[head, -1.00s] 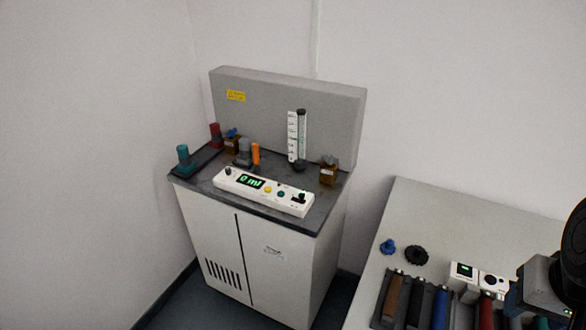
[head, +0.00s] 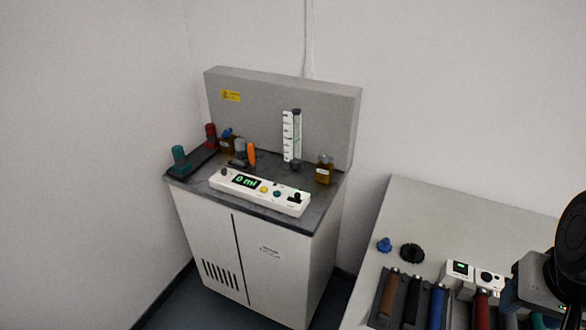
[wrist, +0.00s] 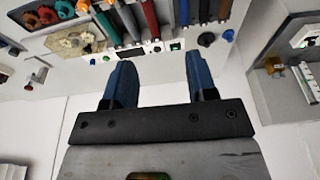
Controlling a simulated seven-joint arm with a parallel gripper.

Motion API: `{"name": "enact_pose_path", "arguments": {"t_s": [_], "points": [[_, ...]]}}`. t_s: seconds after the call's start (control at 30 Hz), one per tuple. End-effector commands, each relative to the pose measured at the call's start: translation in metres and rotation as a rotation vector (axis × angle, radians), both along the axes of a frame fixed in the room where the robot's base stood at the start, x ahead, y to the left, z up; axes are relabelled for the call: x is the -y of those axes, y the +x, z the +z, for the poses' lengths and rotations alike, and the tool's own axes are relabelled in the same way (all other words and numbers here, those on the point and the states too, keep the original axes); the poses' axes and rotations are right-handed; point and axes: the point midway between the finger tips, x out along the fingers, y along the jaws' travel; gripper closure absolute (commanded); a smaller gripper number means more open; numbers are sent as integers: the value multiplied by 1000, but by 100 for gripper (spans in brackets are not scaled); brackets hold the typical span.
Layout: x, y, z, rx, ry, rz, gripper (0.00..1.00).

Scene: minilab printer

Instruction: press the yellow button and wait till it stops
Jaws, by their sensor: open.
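The yellow button (head: 264,190) is a small round button on a long white control panel (head: 222,187) on top of the cabinet. Left of it a dark display (head: 246,182) reads "0 ml" in green, and right of it is a teal button (head: 277,194). My gripper (wrist: 162,75) shows in the wrist view with two blue fingers spread apart and nothing between them. It is far from the yellow button, over the area of the right-hand table. The button is not identifiable in the wrist view.
A clear cylinder (head: 298,137), an amber bottle (head: 324,171), an orange item (head: 252,154) and teal and red capped items stand behind or beside the panel. The right table (head: 440,205) holds a blue knob (head: 384,245), a black gear-like piece (head: 412,253) and several coloured rollers.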

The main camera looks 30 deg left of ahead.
Motion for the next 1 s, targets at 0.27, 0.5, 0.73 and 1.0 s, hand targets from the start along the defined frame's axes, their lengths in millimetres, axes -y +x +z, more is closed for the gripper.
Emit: {"name": "enact_pose_path", "arguments": {"t_s": [0.27,0.5,0.73,1.0], "points": [[0,0,0,0,0,0,90],[0,0,0,0,0,0,100],[0,0,0,0,0,0,100],[0,0,0,0,0,0,100]]}}
